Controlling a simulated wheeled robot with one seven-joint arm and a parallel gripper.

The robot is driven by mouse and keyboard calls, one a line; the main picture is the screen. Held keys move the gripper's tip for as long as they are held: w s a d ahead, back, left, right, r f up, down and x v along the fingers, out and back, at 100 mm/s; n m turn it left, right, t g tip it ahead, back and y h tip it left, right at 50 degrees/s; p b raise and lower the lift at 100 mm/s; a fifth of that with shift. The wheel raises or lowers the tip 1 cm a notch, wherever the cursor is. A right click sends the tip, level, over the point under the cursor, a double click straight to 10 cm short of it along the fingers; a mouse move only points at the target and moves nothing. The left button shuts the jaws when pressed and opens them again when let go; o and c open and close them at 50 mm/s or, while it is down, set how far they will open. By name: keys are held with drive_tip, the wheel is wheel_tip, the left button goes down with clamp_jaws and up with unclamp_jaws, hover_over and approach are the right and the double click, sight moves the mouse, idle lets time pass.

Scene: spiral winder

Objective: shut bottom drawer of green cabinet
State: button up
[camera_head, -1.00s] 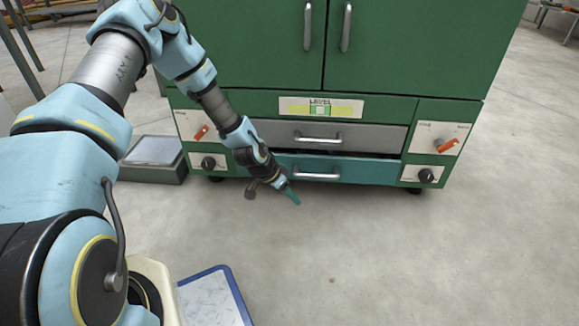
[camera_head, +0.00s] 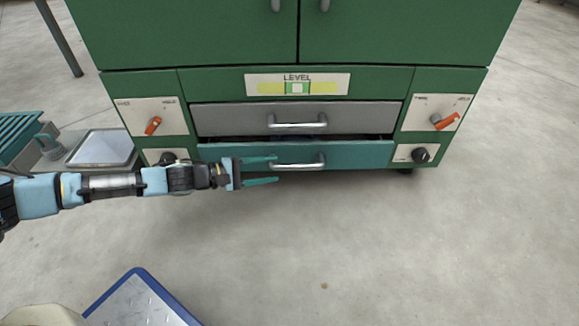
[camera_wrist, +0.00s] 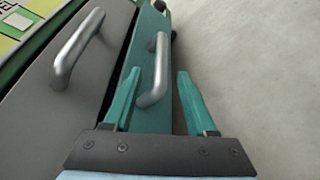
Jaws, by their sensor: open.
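The green cabinet (camera_head: 230,82) stands ahead. Its bottom drawer (camera_head: 355,155) has a teal front and a silver bar handle (camera_head: 298,163). The drawer is slightly open, with a dark gap along its top edge. My gripper (camera_head: 277,170) is open and empty at the left end of this handle, its teal fingers pointing right. In the wrist view the handle (camera_wrist: 159,70) lies between and just beyond the fingers (camera_wrist: 155,95), and the drawer front (camera_wrist: 128,60) is beside the left finger. I cannot tell whether a finger touches the drawer.
A grey drawer (camera_head: 235,118) with its own handle (camera_head: 297,121) sits above. Orange levers (camera_head: 153,126) and (camera_head: 446,121) and black knobs (camera_head: 420,155) flank the drawers. The floor at right is clear.

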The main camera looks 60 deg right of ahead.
sight(286, 168)
drive_tip(key=b+x, duration=0.3)
drive_tip(key=x, duration=0.4)
drive_tip(key=shift+s+d+f, duration=0.1)
drive_tip(key=shift+s+f, duration=0.05)
drive_tip(key=shift+f, duration=0.1)
drive_tip(key=shift+s+d, duration=0.3)
drive_tip(key=shift+d, duration=0.15)
clamp_jaws()
idle(0.7)
